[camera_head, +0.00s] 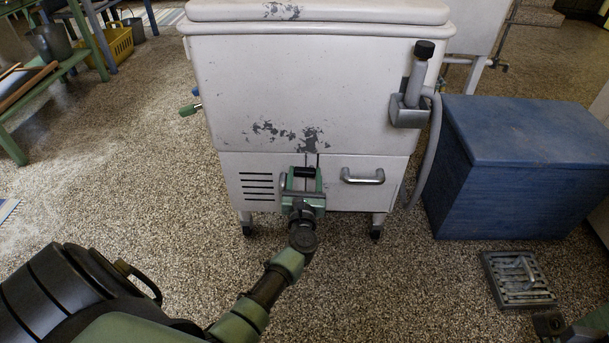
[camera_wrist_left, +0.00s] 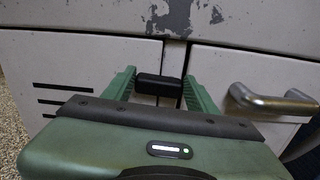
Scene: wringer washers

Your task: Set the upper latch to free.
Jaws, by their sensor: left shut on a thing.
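The upper latch (camera_head: 304,172) is a small black bar across the top of the seam in the washer's lower panels. It lies level, and it also shows in the wrist view (camera_wrist_left: 158,86). My left gripper (camera_head: 303,178) is shut on the latch, with a green finger at each end of it; both fingers show in the wrist view (camera_wrist_left: 159,92). The gripper body hides the lower part of the seam. My right gripper (camera_head: 549,324) is partly in view at the lower right corner, away from the washer, and its jaws are not clear.
The white washer (camera_head: 300,85) has chipped paint, a metal handle (camera_head: 362,178) right of the latch and vent slots to the left. A black-capped fitting with a hose hangs on its right side. A blue chest (camera_head: 525,150) and a floor grate (camera_head: 518,280) are at right. Speckled floor lies open at left.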

